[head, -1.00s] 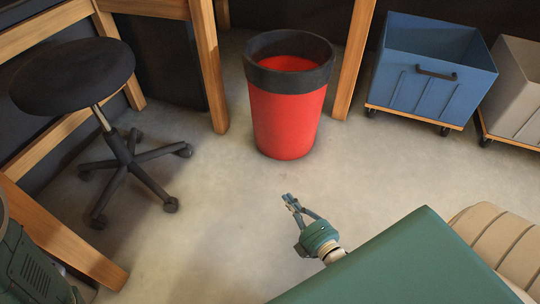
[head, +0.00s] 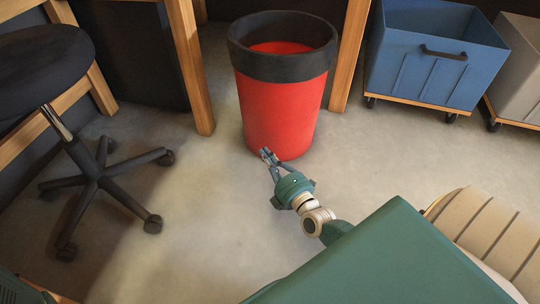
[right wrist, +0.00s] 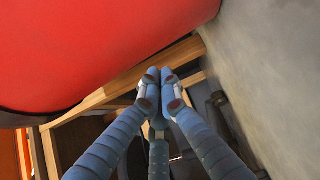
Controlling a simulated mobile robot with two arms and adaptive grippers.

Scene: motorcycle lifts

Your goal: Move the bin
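The bin (head: 282,112) is red with a wide black rim and stands upright on the floor, open at the top with a red inside. My right gripper (head: 267,154) is low in front of the bin's lower part in the head view. In the right wrist view its blue fingers (right wrist: 160,74) come together at the tips with nothing seen between them. The bin's red side (right wrist: 110,45) fills the upper left there, beside the fingers. I cannot tell whether they touch it. My left gripper is not in view.
Wooden table legs (head: 190,65) stand behind the bin on both sides. A black stool (head: 90,180) is at the left. A blue wheeled cart (head: 425,70) and a grey one (head: 520,75) stand at the right. The floor between stool and gripper is clear.

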